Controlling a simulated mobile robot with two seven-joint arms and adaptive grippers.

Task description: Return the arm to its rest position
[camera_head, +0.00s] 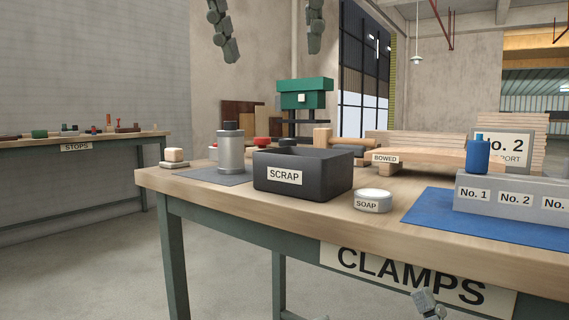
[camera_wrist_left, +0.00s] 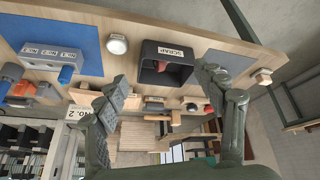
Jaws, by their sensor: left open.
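My left gripper (camera_head: 273,50) hangs at the top of the head view, its two dark fingers wide apart with nothing between them. It is high above the bench (camera_head: 228,202) and touches nothing. In the left wrist view its fingers (camera_wrist_left: 163,78) are spread, and the bench shows upside down beyond them. A small grey part of what looks like my right gripper (camera_head: 428,303) shows at the bottom edge, in front of the bench; most of it is out of frame.
On the bench stand a black SCRAP bin (camera_head: 330,182), a white SOAP tin (camera_head: 373,197), a metal canister (camera_head: 231,152) and a numbered grey block (camera_head: 530,212) with a blue piece (camera_head: 477,157) on it. A green machine (camera_head: 305,94) is behind. The STOPS table (camera_head: 110,143) is at left.

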